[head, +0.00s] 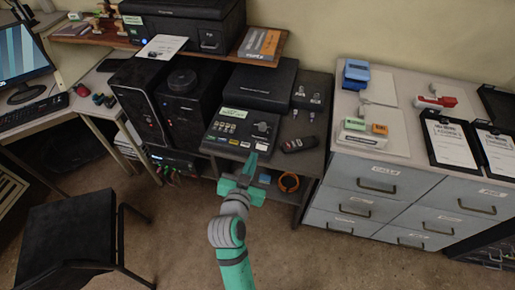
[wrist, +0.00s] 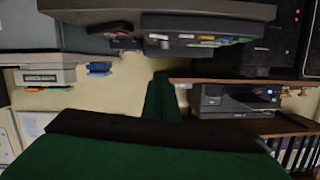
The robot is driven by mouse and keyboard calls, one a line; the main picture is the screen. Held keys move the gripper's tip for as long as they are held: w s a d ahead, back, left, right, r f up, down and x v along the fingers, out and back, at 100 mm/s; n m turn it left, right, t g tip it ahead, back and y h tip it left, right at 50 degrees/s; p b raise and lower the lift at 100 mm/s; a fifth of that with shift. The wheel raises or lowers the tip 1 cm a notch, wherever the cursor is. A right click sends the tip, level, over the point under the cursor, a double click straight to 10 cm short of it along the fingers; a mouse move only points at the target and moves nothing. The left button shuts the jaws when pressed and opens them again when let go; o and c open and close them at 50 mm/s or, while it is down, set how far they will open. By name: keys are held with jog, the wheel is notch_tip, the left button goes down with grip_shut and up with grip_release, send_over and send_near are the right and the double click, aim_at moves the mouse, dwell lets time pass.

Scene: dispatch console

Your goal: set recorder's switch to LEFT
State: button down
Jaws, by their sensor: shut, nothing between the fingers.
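A dark sloped console (head: 240,130), which I take for the recorder, sits at the front of the dark desk. It has a pale green label, a row of small coloured keys and a grey knob-like part (head: 262,127) at its right. The switch's position is too small to read. My gripper (head: 252,163) is shut and empty, just in front of and below the console's front edge, apart from it as far as I can tell. In the wrist view, which is upside down, the console (wrist: 185,20) shows at the top, beyond my green fingers (wrist: 165,95).
Two black towers (head: 140,100) stand left of the console. A black case (head: 260,87) lies behind it, and a dark handheld object (head: 298,144) lies to its right. Grey drawer cabinets (head: 370,185) stand at right. A black chair (head: 75,235) stands on the floor at left.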

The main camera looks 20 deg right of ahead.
send_over(257, 149)
jog(key=s, duration=0.2)
notch_tip(257, 149, down, 2)
jog(key=shift+f, duration=0.15)
notch_tip(257, 149, down, 3)
jog(key=shift+a+f, duration=0.1)
jog(key=shift+f, duration=0.05)
jog(key=shift+a+f, duration=0.1)
jog(key=shift+f, duration=0.3)
